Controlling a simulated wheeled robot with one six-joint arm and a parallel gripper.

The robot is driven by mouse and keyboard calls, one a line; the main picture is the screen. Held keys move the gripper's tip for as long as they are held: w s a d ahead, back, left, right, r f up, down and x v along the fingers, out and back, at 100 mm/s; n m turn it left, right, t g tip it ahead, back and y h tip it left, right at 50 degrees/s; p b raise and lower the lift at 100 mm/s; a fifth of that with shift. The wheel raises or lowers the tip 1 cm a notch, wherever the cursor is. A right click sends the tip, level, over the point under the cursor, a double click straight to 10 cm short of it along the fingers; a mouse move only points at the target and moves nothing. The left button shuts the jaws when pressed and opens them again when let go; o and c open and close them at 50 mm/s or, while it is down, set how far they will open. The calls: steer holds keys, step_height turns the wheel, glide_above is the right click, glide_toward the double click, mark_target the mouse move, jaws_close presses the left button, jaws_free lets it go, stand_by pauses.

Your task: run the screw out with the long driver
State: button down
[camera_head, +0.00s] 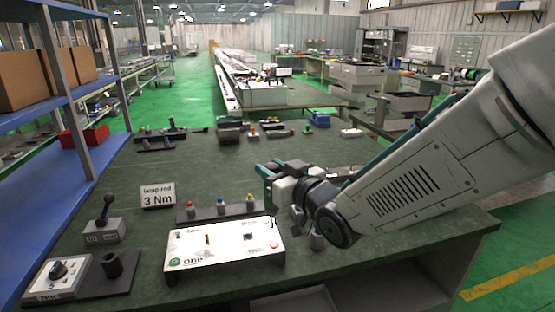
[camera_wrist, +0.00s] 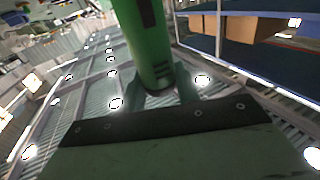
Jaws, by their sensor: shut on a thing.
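My gripper (camera_head: 274,172) is raised over the bench behind the white panel box, to the right of its middle. In the wrist view my gripper (camera_wrist: 160,92) is shut on a thick green cylinder (camera_wrist: 150,45) with a dark band, which looks like a driver handle. Its far end runs out of the picture. The white panel box (camera_head: 200,258) stands at the bench front, with a yellow upright piece (camera_head: 208,240), a dark square opening (camera_head: 250,237) and a red ring (camera_head: 274,245) on top. I cannot make out the screw.
A dark rack (camera_head: 240,210) with red, blue and yellow-topped pieces stands behind the box. A sign (camera_head: 158,195) reads 3 Nm. A lever box (camera_head: 103,231), a knob box (camera_head: 58,279) and a black cup (camera_head: 112,265) stand left. Small parts line the back; mid-bench is clear.

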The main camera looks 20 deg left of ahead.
mark_target(272, 210)
steer(key=shift+w+d, duration=0.15)
steer(key=shift+w, duration=0.25)
steer(key=shift+a, duration=0.2)
steer(key=shift+s+d+r, duration=0.1)
steer(key=shift+s, duration=0.05)
steer(key=shift+f, duration=2.65)
steer(key=shift+s+d+f, duration=0.1)
steer(key=shift+f, duration=0.55)
